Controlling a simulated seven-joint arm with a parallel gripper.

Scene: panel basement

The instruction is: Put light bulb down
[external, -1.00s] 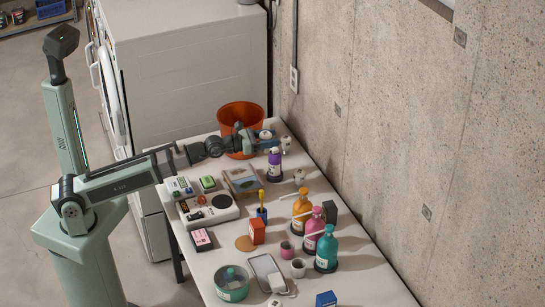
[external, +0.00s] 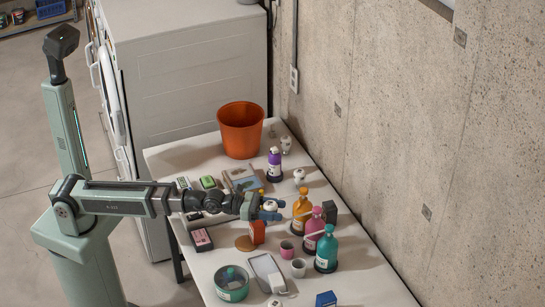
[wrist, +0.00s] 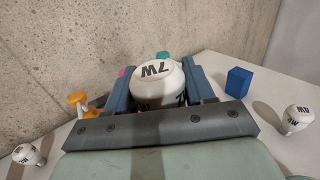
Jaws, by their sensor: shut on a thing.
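My gripper (external: 272,209) is shut on a white light bulb (external: 270,203) and holds it above the middle of the table. In the wrist view the bulb (wrist: 157,76), with dark lettering on its round end, sits between the two blue-grey fingers of my gripper (wrist: 160,92). Other white bulbs lie on the table (external: 199,252): one at the back near the bucket (external: 286,146), one by the purple bottle (external: 299,176), and one at the front (external: 277,303). I cannot tell how high the held bulb is.
An orange bucket (external: 240,130) stands at the back. Orange (external: 302,207), pink (external: 314,231) and teal (external: 326,250) pump bottles stand right of my gripper. A blue box (external: 326,299) is at the front. The front right has bare tabletop.

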